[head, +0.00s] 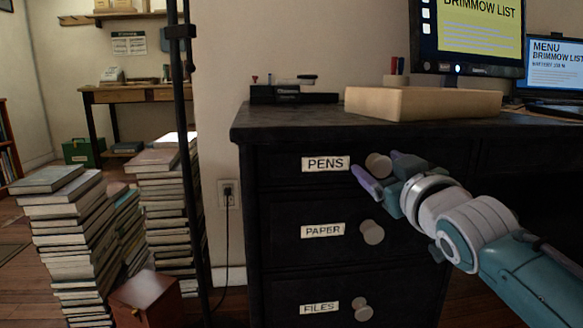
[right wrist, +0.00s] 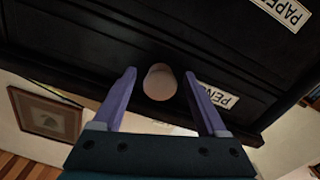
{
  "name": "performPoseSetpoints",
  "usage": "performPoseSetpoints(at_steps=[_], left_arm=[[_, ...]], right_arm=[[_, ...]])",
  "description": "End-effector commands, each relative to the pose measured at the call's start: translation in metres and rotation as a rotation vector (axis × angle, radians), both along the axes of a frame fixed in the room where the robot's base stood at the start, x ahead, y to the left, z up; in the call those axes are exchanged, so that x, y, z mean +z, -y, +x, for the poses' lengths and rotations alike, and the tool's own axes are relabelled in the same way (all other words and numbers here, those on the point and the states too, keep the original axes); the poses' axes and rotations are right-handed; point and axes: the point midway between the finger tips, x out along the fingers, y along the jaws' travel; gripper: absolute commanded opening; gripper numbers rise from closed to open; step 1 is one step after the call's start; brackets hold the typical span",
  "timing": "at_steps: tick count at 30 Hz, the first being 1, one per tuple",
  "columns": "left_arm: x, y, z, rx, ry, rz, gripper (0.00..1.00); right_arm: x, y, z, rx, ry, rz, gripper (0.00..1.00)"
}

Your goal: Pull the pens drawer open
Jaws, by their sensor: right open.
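The pens drawer (head: 290,165) is the top drawer of a black desk and looks closed, with a white PENS label (head: 325,164). Its round pale knob (head: 378,164) is partly behind my right gripper (head: 377,172). In the right wrist view the knob (right wrist: 159,82) lies between the two purple fingers of the open right gripper (right wrist: 160,88), with a gap on each side. The label (right wrist: 217,97) is partly hidden by one finger there. My left gripper is not in view.
Below are the paper drawer (head: 285,235) and files drawer (head: 285,295), both with knobs. Book stacks (head: 75,235), a reddish box (head: 147,299) and a dark pole stand to the left.

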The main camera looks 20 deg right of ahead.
Motion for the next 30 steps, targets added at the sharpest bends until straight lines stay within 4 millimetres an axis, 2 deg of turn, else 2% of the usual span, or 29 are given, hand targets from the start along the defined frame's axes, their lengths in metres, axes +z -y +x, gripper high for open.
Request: performPoseSetpoints(at_steps=[4,24,30], left_arm=[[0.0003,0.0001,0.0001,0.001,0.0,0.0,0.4],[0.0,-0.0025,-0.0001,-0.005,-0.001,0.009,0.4],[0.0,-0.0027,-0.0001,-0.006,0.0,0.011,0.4]], right_arm=[[0.0002,0.0,-0.0002,0.0,0.0,0.0,0.74],[0.0,-0.0001,-0.0005,0.0,0.0,0.0,0.0],[0.0,-0.0001,-0.0005,0.0,0.0,0.0,0.0]])
